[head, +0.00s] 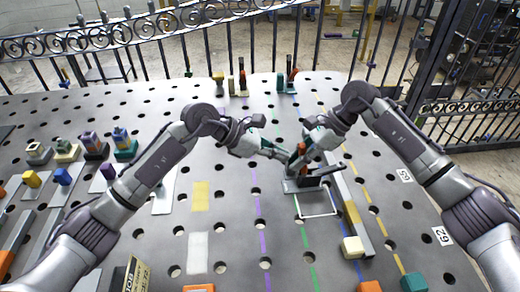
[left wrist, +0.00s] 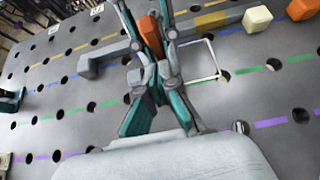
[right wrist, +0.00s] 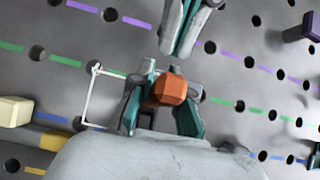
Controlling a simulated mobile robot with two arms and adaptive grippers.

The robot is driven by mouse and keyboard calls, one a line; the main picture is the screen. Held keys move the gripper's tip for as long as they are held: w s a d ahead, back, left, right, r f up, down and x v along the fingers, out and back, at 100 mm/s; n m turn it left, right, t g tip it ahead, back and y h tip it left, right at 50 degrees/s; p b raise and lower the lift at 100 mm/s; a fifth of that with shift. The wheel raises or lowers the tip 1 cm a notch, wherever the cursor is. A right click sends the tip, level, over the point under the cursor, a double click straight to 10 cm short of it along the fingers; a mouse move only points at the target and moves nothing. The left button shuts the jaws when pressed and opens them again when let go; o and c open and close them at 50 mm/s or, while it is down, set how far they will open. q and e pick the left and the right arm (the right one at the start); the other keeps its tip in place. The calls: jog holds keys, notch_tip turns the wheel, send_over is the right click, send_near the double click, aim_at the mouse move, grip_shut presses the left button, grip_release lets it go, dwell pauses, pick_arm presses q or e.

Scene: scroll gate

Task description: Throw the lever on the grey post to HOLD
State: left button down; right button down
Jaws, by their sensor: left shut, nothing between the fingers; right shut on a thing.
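The lever's orange grip (head: 301,149) stands over a grey base (head: 298,185) on the perforated table, right of centre in the head view. My right gripper (head: 304,152) is shut on the grip; the orange block (right wrist: 168,88) shows between its fingers in the right wrist view. My left gripper (head: 282,156) is shut and empty just left of it; its closed fingers (right wrist: 185,25) also show in the right wrist view. In the left wrist view the orange grip (left wrist: 150,38) is just beyond my left fingertips. Both grippers hide much of the post, and no HOLD mark is readable.
A white square outline (head: 318,215) lies in front of the base, beside a long grey bar with a cream block (head: 352,247). Several coloured blocks (head: 95,146) stand at left. Small posts (head: 291,75) stand at the back edge. A black fence (head: 220,45) is beyond.

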pick_arm(q)
jog(key=shift+w+d+r, duration=0.15)
jog(key=shift+d, duration=0.85)
pick_arm(e)
jog(key=shift+f, duration=0.1)
